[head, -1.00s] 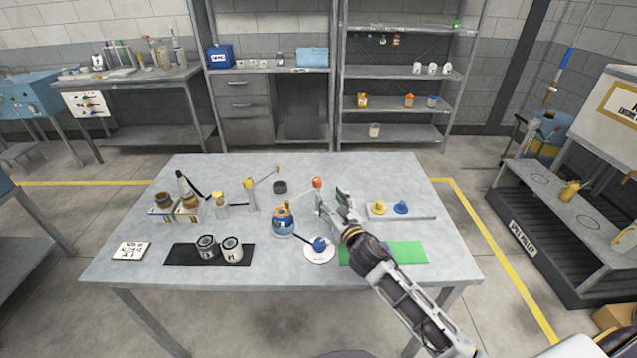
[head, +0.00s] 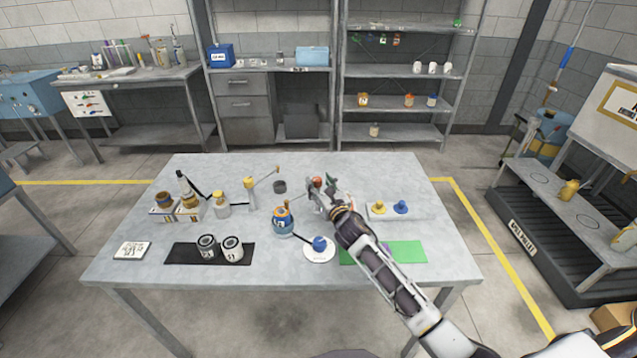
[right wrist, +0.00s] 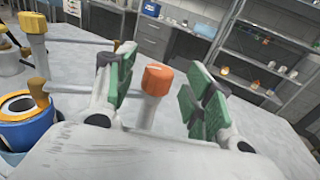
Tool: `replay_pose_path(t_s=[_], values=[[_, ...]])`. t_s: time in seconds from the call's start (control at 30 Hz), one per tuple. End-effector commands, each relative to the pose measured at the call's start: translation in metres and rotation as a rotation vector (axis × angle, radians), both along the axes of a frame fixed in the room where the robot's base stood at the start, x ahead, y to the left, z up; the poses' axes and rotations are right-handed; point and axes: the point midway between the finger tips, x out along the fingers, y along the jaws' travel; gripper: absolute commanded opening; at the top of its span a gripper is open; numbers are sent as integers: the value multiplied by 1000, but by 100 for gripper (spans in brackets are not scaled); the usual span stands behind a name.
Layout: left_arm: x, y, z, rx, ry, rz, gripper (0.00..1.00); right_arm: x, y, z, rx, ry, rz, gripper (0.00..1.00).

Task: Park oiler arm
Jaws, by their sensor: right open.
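A grey post with an orange cap (head: 317,182) stands right of the table's middle; the cap also shows in the right wrist view (right wrist: 157,79). A thin bar (right wrist: 75,89) runs leftward behind my left-hand finger there; its far join is hidden. My right gripper (head: 322,187) is open, its green-padded fingers (right wrist: 158,90) on either side of the cap, with visible gaps. A second post with a yellow cap (head: 250,183) and a slanting arm stands to the left. A blue pot with an orange top (head: 282,220) stands in front. My left gripper is out of view.
A white disc (head: 318,255) with a blue knob lies near the front, beside a green mat (head: 410,252). A tray (head: 420,214) with yellow and blue knobs is at right. Two cans (head: 232,249) stand on a black mat. The table's back is mostly clear.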

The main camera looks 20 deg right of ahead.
Motion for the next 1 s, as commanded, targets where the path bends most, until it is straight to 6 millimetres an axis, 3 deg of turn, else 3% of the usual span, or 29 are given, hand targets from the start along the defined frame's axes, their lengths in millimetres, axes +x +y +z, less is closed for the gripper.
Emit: replay_pose_path(t_s=[0.2,0.6,1.0], values=[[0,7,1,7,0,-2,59,11,1,0,0,0,0,52],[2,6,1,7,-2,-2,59,14,2,0,0,0,0,52],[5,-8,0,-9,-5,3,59,14,1,0,0,0,0,1]])
